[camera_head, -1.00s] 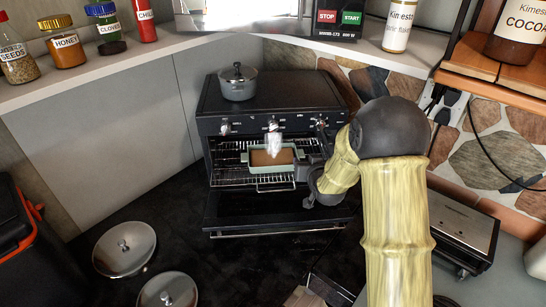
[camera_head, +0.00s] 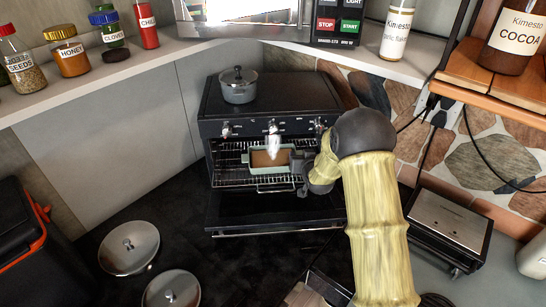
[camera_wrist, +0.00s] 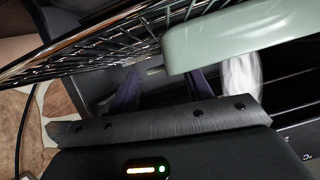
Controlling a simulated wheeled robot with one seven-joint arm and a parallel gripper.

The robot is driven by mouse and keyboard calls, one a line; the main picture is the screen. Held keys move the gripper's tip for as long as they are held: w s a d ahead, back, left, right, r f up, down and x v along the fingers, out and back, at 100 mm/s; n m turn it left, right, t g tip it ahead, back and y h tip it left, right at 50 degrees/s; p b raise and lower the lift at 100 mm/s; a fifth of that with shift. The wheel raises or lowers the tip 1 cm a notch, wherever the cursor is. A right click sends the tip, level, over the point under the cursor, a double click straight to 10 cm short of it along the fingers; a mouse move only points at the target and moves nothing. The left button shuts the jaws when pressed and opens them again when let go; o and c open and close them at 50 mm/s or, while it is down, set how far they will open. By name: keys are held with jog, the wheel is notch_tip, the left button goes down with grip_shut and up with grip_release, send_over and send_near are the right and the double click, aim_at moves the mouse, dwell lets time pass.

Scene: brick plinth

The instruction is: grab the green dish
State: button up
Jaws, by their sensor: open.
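The pale green dish (camera_head: 270,171) sits on the wire rack inside the open black oven (camera_head: 276,200). It is rectangular, with a brown inside surface and a front handle. My gripper (camera_head: 303,164) is at the dish's right side in the head view, partly hidden by my wrist. In the wrist view the dish (camera_wrist: 235,38) fills the upper right, close to my gripper (camera_wrist: 163,88). The two dark fingers are apart with nothing seen held between them. I cannot tell whether a finger touches the dish.
The oven door (camera_head: 275,220) is folded down. The wire rack (camera_wrist: 110,45) is close to the fingers. A grey pot (camera_head: 238,90) stands on top. Two lids (camera_head: 128,247) lie at lower left. A black appliance (camera_head: 450,225) stands right.

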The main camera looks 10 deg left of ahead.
jog(key=shift+w+a+f, duration=0.1)
jog(key=shift+w+f, duration=0.1)
jog(key=shift+w, duration=0.2)
grip_shut()
jog(key=shift+r, duration=0.1)
